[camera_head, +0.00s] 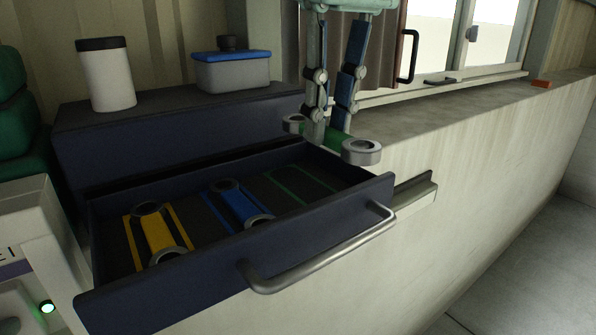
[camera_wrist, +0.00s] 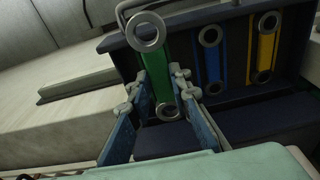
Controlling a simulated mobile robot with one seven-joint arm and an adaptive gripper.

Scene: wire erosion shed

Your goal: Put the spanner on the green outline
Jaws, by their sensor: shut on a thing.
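A green spanner (camera_head: 334,140) with a grey ring at each end is held crosswise between the fingers of my gripper (camera_head: 327,128). It is above the right side of an open dark blue drawer. In the wrist view the green spanner (camera_wrist: 153,62) runs lengthwise between the fingertips of my gripper (camera_wrist: 160,88). The green outline (camera_head: 300,184) is on the drawer floor at the right and is bare. It is below and left of the held spanner in the head view.
In the drawer (camera_head: 330,222), a yellow spanner (camera_head: 158,232) and a blue spanner (camera_head: 238,204) lie left of the green outline. The drawer has a front handle (camera_head: 320,262). A white canister (camera_head: 107,76) and a blue-lidded box (camera_head: 232,72) stand on the cabinet behind.

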